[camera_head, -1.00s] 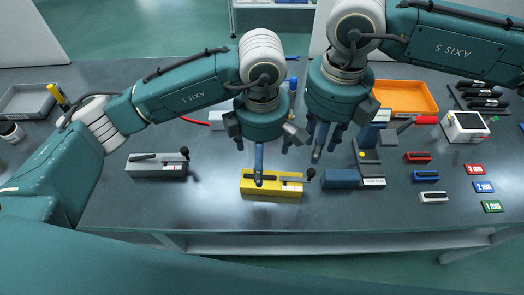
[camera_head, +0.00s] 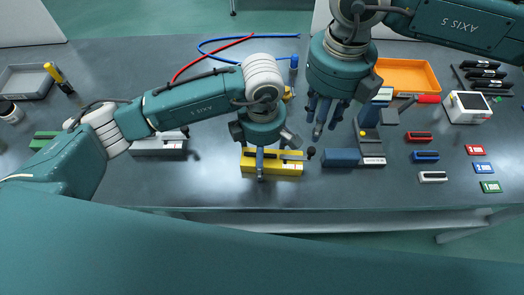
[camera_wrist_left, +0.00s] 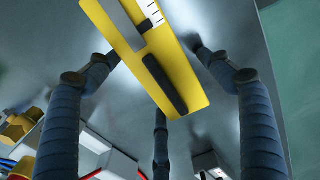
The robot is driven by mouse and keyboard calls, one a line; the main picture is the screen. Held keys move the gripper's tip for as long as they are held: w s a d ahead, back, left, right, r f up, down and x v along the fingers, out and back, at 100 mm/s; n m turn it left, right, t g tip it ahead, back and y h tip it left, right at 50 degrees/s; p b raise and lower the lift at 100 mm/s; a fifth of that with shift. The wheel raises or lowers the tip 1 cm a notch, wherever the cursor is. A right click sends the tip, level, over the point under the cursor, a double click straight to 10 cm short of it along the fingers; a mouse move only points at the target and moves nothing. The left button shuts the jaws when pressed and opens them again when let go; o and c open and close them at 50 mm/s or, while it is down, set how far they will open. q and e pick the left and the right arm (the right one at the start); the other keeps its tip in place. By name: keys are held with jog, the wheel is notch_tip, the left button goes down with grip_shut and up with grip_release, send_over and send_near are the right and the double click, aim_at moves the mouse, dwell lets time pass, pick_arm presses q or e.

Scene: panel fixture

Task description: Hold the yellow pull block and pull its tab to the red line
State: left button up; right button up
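The yellow pull block (camera_head: 287,169) lies on the table below my left gripper (camera_head: 262,170). It has a grey slide on top and a black ball knob (camera_head: 311,152) at its right end. In the left wrist view the yellow block (camera_wrist_left: 188,72) shows a black strip, a grey bar and a white scale; I cannot make out a red line. My left gripper's fingers (camera_wrist_left: 160,110) are spread around the block with gaps, not closed on it. My right gripper (camera_head: 325,118) hangs right of the block, fingers apart and empty.
A grey block with a knob (camera_head: 158,148) lies left, partly behind my left arm. A blue block (camera_head: 341,157) lies close right of the yellow one. An orange tray (camera_head: 408,76) and small coloured pieces (camera_head: 426,156) are further right. The table's front edge is near.

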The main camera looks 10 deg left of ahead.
aim_at(312, 149)
pick_arm(q)
jog(key=c, duration=1.2)
pick_arm(e)
jog(key=shift+o, duration=0.9)
jog(key=shift+s+a+f+n, duration=0.15)
jog(key=shift+n, duration=0.25)
jog(key=f+n, duration=0.1)
jog(key=f, duration=0.5)
jog(key=f+n, duration=0.1)
jog(key=f, duration=0.5)
jog(key=shift+d+h, duration=0.2)
jog(key=shift+h, duration=0.1)
jog(key=shift+c, duration=0.3)
